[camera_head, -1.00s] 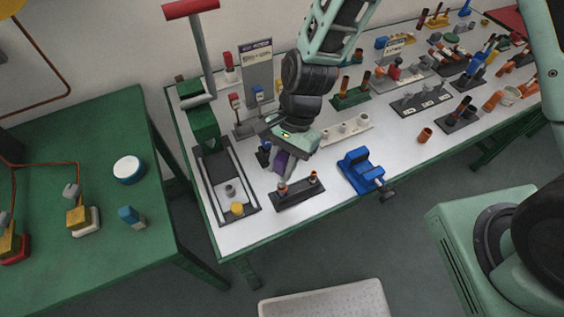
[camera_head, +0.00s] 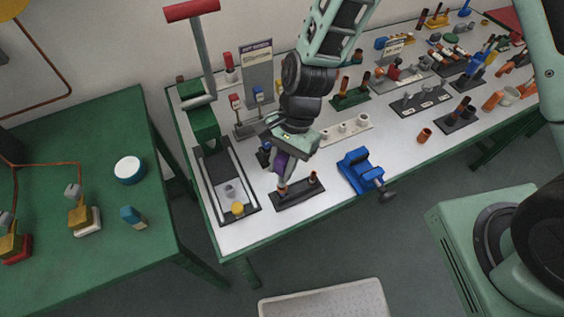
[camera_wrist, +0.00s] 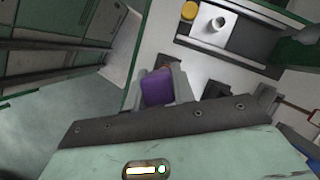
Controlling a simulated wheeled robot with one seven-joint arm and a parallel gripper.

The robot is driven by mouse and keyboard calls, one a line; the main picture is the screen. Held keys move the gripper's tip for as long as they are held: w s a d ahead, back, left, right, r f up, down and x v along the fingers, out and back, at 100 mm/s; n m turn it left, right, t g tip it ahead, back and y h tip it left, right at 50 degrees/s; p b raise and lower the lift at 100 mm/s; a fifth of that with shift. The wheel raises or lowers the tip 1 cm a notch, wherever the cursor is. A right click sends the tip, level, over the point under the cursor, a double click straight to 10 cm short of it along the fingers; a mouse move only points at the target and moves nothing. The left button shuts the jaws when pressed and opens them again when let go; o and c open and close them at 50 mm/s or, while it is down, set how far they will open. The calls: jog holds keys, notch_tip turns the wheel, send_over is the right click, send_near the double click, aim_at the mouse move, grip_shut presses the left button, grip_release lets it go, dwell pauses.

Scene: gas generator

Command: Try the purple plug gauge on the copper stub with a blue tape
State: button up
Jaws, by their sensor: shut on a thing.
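My gripper (camera_head: 280,172) is shut on the purple plug gauge (camera_wrist: 157,88), which also shows as a purple patch in the head view (camera_head: 279,162). It is over the left end of a dark stub holder (camera_head: 298,195) near the table's front edge. The left copper stub (camera_head: 282,189) stands in this holder, right under the fingertips. I cannot tell whether gauge and stub touch. A second copper stub (camera_head: 313,178) stands upright at the holder's right end. Blue tape cannot be made out on either stub. In the wrist view the gauge hides most of what lies beneath it.
A blue vise (camera_head: 360,168) stands to the right of the holder. A dark-framed fixture with a yellow knob (camera_head: 237,208) lies to the left. A white rack with pale cylinders (camera_head: 345,130) is behind. The tabletop between holder and vise is clear.

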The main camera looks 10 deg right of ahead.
jog(key=shift+f, duration=0.4)
jog(key=shift+f+b, duration=0.25)
jog(key=shift+b, duration=0.15)
jog(key=shift+r, duration=0.1)
dwell(0.5)
jog(key=shift+r+p, duration=0.6)
jog(key=shift+p, duration=0.1)
jog(key=shift+f, duration=0.2)
dwell(1.1)
jog(key=shift+f, duration=0.45)
dwell(0.5)
